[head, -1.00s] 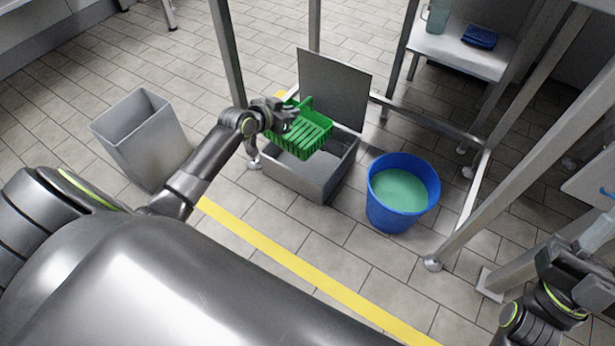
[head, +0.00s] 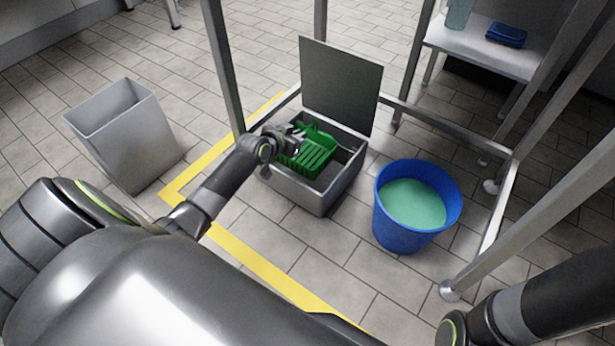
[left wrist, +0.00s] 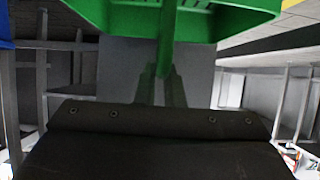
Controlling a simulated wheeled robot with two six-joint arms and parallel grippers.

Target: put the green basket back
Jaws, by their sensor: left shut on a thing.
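The green basket (head: 312,152) is slotted and hangs from my left gripper (head: 294,138), which is shut on it. It is at the opening of a grey metal box (head: 313,195) on the floor, with its lower part inside the rim. Whether it touches the box floor cannot be told. The box's lid (head: 340,85) stands open at the back. In the left wrist view the basket (left wrist: 215,20) fills the top, with a green upright part between the fingers (left wrist: 162,90). My right arm shows at the lower right, but its gripper is out of view.
A blue bucket (head: 416,235) with greenish liquid stands right of the box. A grey bin (head: 135,140) stands at the left. Metal frame legs (head: 222,70) rise around the box. A white shelf (head: 480,50) holds a blue cloth (head: 506,34).

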